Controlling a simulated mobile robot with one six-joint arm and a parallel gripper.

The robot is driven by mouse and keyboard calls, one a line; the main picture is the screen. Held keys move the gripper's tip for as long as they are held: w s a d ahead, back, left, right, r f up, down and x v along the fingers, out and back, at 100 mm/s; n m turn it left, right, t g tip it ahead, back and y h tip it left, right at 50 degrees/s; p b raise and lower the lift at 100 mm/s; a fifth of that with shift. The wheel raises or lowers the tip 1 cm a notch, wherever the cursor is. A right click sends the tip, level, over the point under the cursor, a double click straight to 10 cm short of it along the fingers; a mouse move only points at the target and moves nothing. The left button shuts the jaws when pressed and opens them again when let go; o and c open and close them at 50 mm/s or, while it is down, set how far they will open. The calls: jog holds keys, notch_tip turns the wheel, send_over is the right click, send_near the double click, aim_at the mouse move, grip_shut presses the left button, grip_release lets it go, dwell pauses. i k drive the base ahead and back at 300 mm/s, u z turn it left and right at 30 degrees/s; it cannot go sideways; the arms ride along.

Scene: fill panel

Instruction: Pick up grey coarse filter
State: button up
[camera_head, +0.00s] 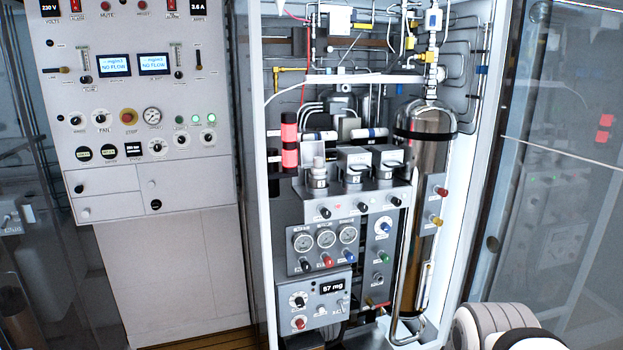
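I cannot pick out the grey coarse filter with certainty in the head view. Inside the open cabinet, several grey and metallic cylindrical fittings (318,174) sit in a row on a grey block (357,200). I cannot tell whether one of them is the filter. A red-and-black upright cylinder (289,145) stands just left of them. My gripper is not in view. A white and grey ribbed rounded part at the bottom right corner looks like part of my arm.
A tall metallic cylinder (428,180) stands on the right inside the cabinet. Thin pipes and valves crowd its upper part. Gauges (326,238) and knobs sit below the block. A white control panel (130,95) is at left, and a glass pane (560,160) at right.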

aim_at(318, 169)
jog(key=u, duration=0.75)
jog(key=i, duration=0.75)
jog(key=z, duration=0.05)
